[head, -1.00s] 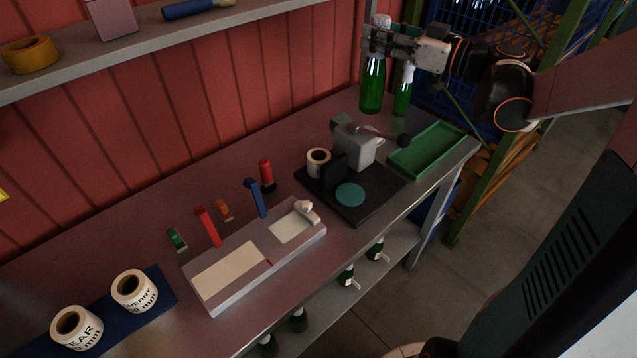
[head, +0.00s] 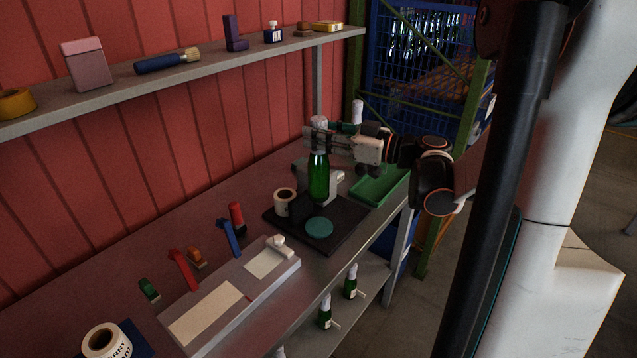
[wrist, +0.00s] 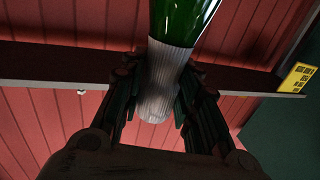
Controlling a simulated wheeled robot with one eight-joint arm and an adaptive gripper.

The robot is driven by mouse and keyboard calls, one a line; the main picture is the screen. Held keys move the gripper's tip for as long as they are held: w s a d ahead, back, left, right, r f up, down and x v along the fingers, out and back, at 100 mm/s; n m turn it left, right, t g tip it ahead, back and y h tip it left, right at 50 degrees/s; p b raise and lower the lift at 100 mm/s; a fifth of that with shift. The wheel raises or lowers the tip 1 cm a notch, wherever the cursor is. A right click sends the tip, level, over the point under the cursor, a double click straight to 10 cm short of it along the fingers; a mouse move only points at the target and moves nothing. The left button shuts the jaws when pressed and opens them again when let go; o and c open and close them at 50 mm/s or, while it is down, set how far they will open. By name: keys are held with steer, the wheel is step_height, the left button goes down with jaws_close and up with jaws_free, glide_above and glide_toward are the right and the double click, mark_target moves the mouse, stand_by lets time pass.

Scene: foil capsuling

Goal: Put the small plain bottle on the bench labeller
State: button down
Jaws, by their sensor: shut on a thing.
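A green bottle (head: 318,178) with a silver foil neck and no visible label hangs upright in my gripper (head: 318,142). My gripper is shut around its foil-covered neck; in the wrist view the foil neck (wrist: 168,75) sits between the two fingers. The bench labeller is a black base (head: 347,224) with a grey block, a white label roll (head: 284,200) and a round teal pad (head: 319,227). In the head view the bottle covers part of the grey block, its lower end just behind and above the pad. Whether it touches anything is unclear.
Another foil-topped bottle (head: 357,113) stands behind my gripper, mostly hidden. A green tray (head: 375,190) lies right of the labeller. A grey fixture (head: 230,300) and coloured tools lie left of it. A wall shelf (head: 215,65) runs above the bench.

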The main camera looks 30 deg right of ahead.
mark_target(329, 174)
step_height(329, 174, down, 10)
steer(key=b, duration=0.3)
steer(key=shift+f, duration=0.1)
steer(key=shift+f+b, duration=0.2)
steer(key=shift+b, duration=0.2)
steer(key=c, duration=1.2)
jaws_free()
steer(key=shift+r, duration=0.15)
steer(key=shift+s+d+r+p, duration=0.1)
steer(key=shift+s+d+p, duration=0.1)
steer(key=shift+p, duration=0.1)
steer(key=p+v, duration=0.2)
steer(key=v, duration=0.9)
steer(key=shift+s+d, duration=0.1)
steer(key=shift+s, duration=0.15)
